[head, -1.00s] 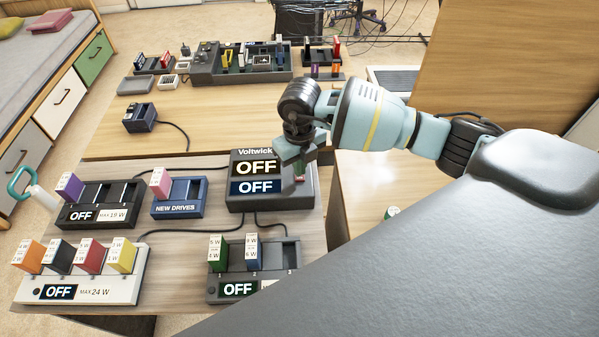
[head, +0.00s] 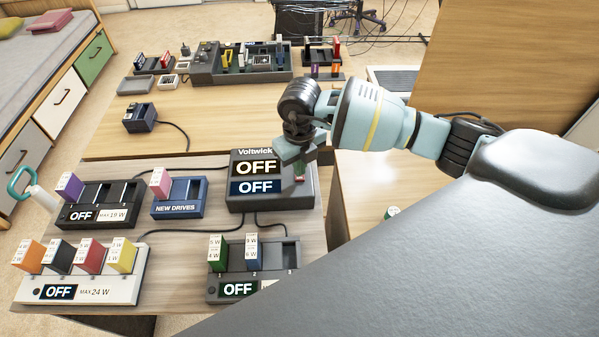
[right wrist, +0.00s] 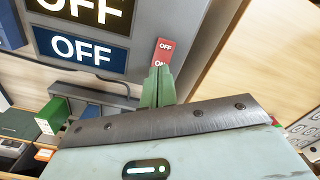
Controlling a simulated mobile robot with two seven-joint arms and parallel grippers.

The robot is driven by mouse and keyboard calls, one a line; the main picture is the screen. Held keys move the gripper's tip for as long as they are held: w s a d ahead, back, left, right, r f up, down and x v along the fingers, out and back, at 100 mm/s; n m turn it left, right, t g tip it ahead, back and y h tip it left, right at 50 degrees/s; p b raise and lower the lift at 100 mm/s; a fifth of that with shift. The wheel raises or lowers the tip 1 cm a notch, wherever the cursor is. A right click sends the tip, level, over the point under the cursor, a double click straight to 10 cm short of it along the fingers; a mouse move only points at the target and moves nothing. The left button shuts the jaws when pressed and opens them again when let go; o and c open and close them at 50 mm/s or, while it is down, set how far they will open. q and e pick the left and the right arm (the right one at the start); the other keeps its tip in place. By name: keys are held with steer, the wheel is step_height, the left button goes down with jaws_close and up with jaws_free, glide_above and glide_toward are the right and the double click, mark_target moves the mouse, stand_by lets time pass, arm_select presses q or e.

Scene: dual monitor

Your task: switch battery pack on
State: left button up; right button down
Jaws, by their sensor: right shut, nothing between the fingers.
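The battery pack (head: 240,202) is a dark grey box marked Voltwick at the middle of the near table. Its two displays both read OFF, and they also show in the right wrist view (right wrist: 80,50). A small red switch (right wrist: 164,52) with OFF and ON lettering sits on its face, to the right of the displays. My right gripper (right wrist: 159,72) is shut and empty, its green fingertips at the lower end of the switch and partly covering the ON lettering. I cannot tell whether they touch it. In the head view the right gripper (head: 298,172) is over the pack's right side.
A black dock (head: 100,215), a blue New Drives dock (head: 178,210), a white dock (head: 110,291) and a grey dock (head: 270,288) hold coloured blocks around the pack. Cables run between them. The far table (head: 220,120) has bare space.

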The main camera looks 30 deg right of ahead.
arm_select(q)
steer(key=shift+s+f+b, duration=0.3)
steer(key=shift+s+f, duration=0.15)
steer(key=shift+f, duration=0.05)
arm_select(e)
steer(key=shift+f, duration=1.05)
arm_select(q)
steer(key=shift+w+r, duration=0.1)
steer(key=shift+r, duration=0.05)
arm_select(e)
steer(key=shift+r, duration=0.15)
steer(key=shift+r+p, duration=0.5)
steer(key=shift+r, duration=0.35)
steer(key=shift+r+p, duration=1.25)
steer(key=shift+r, duration=1.4)
arm_select(q)
steer(key=w+r+t, duration=0.1)
steer(key=w+r, duration=0.3)
steer(key=r, duration=0.1)
steer(key=shift+r, duration=0.15)
arm_select(e)
steer(key=shift+f, duration=0.1)
arm_select(q)
steer(key=shift+w, duration=0.1)
